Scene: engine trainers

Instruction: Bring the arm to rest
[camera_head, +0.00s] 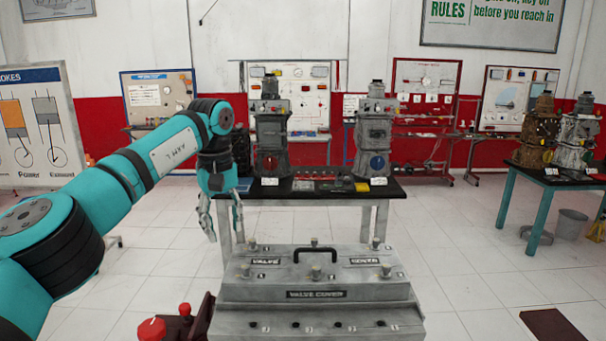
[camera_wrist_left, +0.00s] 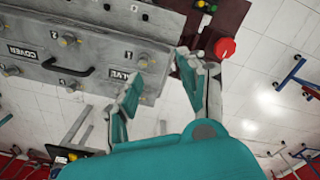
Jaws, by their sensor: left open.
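My left arm (camera_head: 150,165) is teal and comes in from the left in the head view. My left gripper (camera_head: 225,225) hangs fingers down, open and empty, to the upper left of the grey valve cover (camera_head: 315,293). In the left wrist view its two fingers (camera_wrist_left: 155,72) are spread apart with nothing between them. The valve cover also shows in the left wrist view (camera_wrist_left: 95,45), beside the fingertips. It has a black handle (camera_head: 315,252) and several bolts on top. My right gripper is not in view.
A red knob (camera_head: 151,329) stands left of the valve cover, also in the left wrist view (camera_wrist_left: 224,47). Behind is a table (camera_head: 340,188) with two engine trainers (camera_head: 270,130) (camera_head: 374,135). Another table (camera_head: 545,176) stands at right, with a bin (camera_head: 570,224).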

